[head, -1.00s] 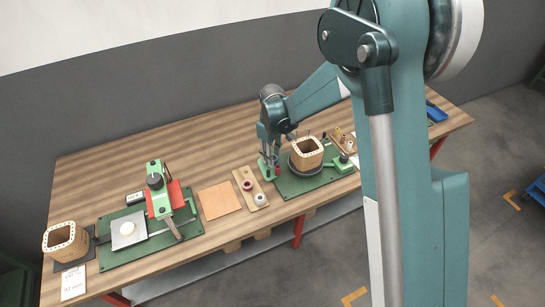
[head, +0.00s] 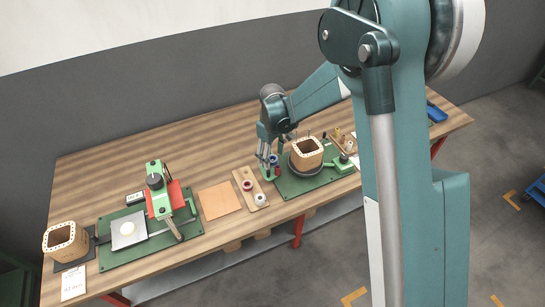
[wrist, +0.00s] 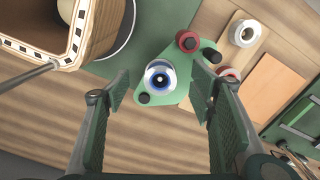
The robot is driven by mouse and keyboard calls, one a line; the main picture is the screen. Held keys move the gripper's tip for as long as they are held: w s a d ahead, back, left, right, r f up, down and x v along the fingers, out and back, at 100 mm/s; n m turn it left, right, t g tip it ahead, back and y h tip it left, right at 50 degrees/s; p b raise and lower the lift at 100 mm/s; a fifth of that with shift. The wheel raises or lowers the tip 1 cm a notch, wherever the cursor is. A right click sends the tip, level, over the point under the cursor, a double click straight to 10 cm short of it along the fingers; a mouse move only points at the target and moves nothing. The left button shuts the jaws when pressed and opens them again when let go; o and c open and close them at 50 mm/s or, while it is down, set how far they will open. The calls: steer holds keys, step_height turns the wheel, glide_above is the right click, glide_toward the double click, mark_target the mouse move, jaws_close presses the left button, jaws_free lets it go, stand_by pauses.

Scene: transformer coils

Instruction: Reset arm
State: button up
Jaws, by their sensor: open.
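My gripper (head: 270,152) is open above the small green stand at the left edge of the right-hand green baseplate (head: 290,188). In the wrist view, my gripper's fingers (wrist: 160,92) are apart, with nothing held. Between and beyond them a blue and white spool (wrist: 160,76) sits on the green stand (wrist: 172,98). The spool (head: 273,158) also shows in the head view, partly hidden by the fingers. A wooden coil frame (head: 307,153) stands on the baseplate, right of my gripper; it fills the upper left of the wrist view (wrist: 45,38).
A red spool (wrist: 187,41) is close by. A wooden strip (head: 249,187) holds a red and a white spool. Left are an orange-brown sheet (head: 219,200), a green press fixture (head: 155,185) and another coil frame (head: 66,242). The table's back middle (head: 200,145) is clear.

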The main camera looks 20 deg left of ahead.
steer(key=shift+r+p, duration=0.6)
steer(key=shift+r, duration=1.8)
steer(key=shift+d+r, duration=0.3)
steer(key=shift+d, duration=0.05)
steer(key=s+d+r+m+t+b, duration=0.1)
steer(key=s+d+r+m, duration=0.1)
steer(key=d+r, duration=0.55)
steer(key=s+d+r+m+t+y+b, duration=0.15)
steer(key=d+r, duration=0.35)
steer(key=d, duration=0.5)
steer(key=s+d+r+m+t+h+b, duration=0.1)
steer(key=s+d+r+m, duration=0.2)
steer(key=d+r, duration=0.45)
steer(key=s+d+f+m+t+b, duration=0.1)
steer(key=s+d+m+t+b, duration=0.1)
steer(key=s+d, duration=0.8)
steer(key=s+d+f+m+t+b, duration=0.1)
steer(key=s+d+m, duration=0.4)
steer(key=s+d, duration=0.6)
steer(key=shift+s+d+f+t+b, duration=0.15)
steer(key=shift+d+f+t+b, duration=0.35)
steer(key=shift+d, duration=0.75)
